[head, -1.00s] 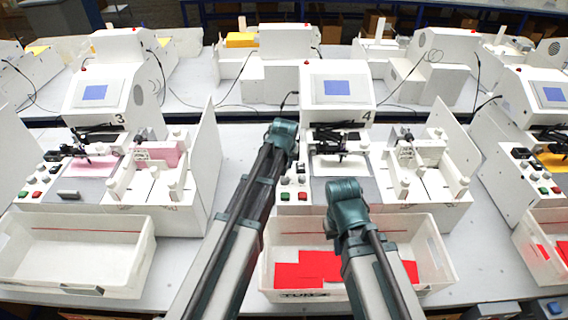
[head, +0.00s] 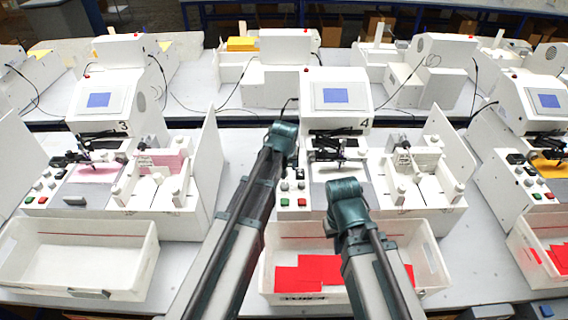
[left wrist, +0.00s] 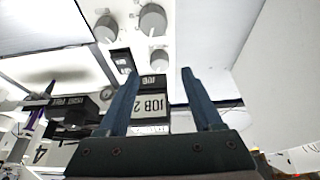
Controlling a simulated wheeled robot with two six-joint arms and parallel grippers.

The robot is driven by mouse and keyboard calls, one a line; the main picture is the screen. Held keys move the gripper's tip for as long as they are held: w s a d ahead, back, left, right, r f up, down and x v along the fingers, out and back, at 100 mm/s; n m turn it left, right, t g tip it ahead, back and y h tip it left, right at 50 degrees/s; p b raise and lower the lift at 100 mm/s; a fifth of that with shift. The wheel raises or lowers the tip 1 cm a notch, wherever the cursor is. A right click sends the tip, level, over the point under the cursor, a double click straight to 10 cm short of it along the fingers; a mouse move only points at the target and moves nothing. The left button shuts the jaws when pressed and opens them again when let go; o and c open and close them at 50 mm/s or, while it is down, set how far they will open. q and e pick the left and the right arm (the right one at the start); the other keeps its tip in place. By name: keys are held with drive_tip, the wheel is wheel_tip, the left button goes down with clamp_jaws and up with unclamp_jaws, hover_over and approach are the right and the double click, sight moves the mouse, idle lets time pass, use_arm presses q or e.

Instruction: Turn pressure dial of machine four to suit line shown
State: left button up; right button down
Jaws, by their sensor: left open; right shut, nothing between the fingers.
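Machine four (head: 345,76) is white, with a blue screen (head: 335,95) and a "4" on its front. Its control panel (head: 293,187), with knobs and red and green buttons, is partly hidden by my left arm. In the left wrist view, grey dials (left wrist: 152,19) show on a white panel beyond my left gripper (left wrist: 158,74). That gripper is open, with a dark "JOB 2" label block (left wrist: 150,107) visible between its fingers. It looks apart from the dials. My right gripper (head: 345,190) is at the end of the right arm, over the bin; its fingers are hard to make out.
A white bin (head: 410,236) with red sheets stands in front of machine four. Machine three (head: 110,80) and its empty bin (head: 40,262) are at the left. Another machine (head: 540,105) is at the right. A white upright panel (head: 450,155) borders machine four's right side.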

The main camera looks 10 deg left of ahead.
use_arm(q)
drive_tip(key=p+v, duration=0.8)
drive_tip(key=v, duration=0.1)
drive_tip(key=shift+s+r, duration=0.15)
drive_tip(key=shift+r, duration=0.2)
use_arm(e)
wheel_tip(320, 180, up, 9)
use_arm(q)
drive_tip(key=shift+f, duration=0.1)
use_arm(e)
drive_tip(key=shift+f, duration=0.1)
